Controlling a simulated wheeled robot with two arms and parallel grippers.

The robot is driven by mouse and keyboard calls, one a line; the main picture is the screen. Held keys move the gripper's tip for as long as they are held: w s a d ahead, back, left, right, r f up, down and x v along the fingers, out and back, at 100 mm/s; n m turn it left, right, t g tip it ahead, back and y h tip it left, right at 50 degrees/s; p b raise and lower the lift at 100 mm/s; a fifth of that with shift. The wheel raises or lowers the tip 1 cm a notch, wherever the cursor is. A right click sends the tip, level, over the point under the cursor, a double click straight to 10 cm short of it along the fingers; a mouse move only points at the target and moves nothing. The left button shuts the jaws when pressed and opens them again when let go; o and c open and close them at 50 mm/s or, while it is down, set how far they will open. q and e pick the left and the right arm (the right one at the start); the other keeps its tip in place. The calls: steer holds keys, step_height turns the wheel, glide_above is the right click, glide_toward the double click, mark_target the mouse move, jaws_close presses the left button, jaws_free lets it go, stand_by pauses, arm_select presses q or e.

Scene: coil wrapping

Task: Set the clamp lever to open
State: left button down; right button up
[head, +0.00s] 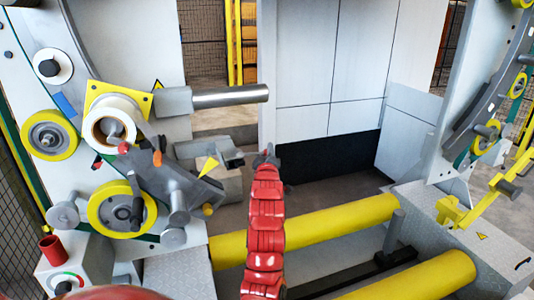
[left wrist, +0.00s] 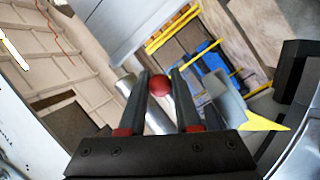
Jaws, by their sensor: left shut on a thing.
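My left gripper (head: 266,155) is at the end of the red arm near the middle of the head view, beside the dark clamp block (head: 230,157). In the left wrist view its two dark fingers (left wrist: 160,88) are closed on a red ball knob (left wrist: 160,84), which sits between the fingertips. The lever stem under the knob is mostly hidden. A yellow pointer (head: 208,166) sits left of the clamp block; it also shows in the left wrist view (left wrist: 252,121). The lever's setting cannot be told. My right gripper is not in view.
A silver mandrel (head: 230,95) juts out above the clamp. A white roll (head: 112,122) and yellow wheels (head: 50,135) are on the machine at left. Yellow rollers (head: 340,222) lie below and right. Grey panels (head: 330,60) stand behind.

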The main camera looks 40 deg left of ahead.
arm_select(q)
steer(key=shift+f, duration=0.15)
stand_by(0.6)
steer(key=shift+f+m+b, duration=0.55)
steer(key=shift+m+b, duration=0.15)
steer(key=shift+b, duration=0.2)
steer(key=s+a+f+m+g+b, duration=0.3)
steer(key=s+f+m+g, duration=0.3)
steer(key=m, duration=0.6)
steer(key=shift+s+a+f+b, duration=0.3)
steer(key=shift+s+f+b, duration=0.25)
steer(key=shift+b, duration=0.3)
steer(key=c, duration=0.6)
jaws_free()
